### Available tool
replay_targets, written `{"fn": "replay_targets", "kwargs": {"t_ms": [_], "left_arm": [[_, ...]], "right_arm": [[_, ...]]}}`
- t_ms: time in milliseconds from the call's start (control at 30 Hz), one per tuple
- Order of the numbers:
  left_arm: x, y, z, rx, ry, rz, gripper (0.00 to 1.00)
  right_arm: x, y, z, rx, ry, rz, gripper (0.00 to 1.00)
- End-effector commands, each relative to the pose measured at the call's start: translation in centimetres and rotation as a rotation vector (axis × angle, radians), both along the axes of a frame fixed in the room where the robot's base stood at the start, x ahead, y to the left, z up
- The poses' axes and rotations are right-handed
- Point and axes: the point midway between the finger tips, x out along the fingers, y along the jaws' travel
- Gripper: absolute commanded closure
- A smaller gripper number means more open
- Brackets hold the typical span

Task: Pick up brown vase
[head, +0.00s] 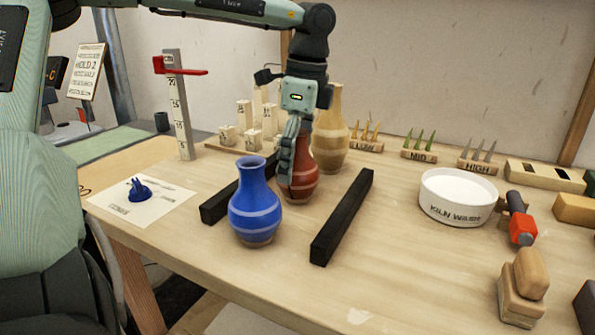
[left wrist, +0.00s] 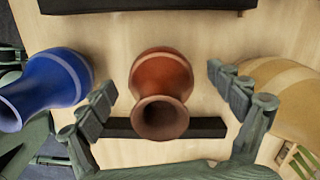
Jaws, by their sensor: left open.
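The reddish-brown vase (head: 302,180) stands upright on the table, partly hidden by my left gripper (head: 291,168) in the head view. In the left wrist view this vase (left wrist: 160,82) lies between the two open fingers of my left gripper (left wrist: 168,98), with a gap on each side. The fingers are around it and not visibly touching it. A blue vase (head: 255,205) stands in front and to the left, and a tan vase (head: 329,135) stands behind it. Both also show in the left wrist view, the blue one (left wrist: 62,78) at left and the tan one (left wrist: 285,95) at right. My right gripper is not in view.
Two black bars (head: 342,217) (head: 222,203) lie on either side of the vases. A white bowl (head: 457,197) and a red-headed tool (head: 521,228) are to the right. A height gauge (head: 180,120) with a red arm stands at left. Free table lies at front right.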

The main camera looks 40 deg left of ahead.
Motion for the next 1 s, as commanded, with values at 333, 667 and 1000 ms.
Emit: {"fn": "replay_targets", "kwargs": {"t_ms": [333, 667, 1000], "left_arm": [[0.0, 0.0, 0.0, 0.000, 0.000, 0.000, 0.39], [0.0, 0.0, 0.1, 0.001, -0.002, 0.000, 0.79], [0.1, 0.0, 1.3, 0.002, -0.003, 0.000, 0.79]], "right_arm": [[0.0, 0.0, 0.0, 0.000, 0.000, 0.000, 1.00], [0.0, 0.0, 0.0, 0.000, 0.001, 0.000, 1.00], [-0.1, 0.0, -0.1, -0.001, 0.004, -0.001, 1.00]]}}
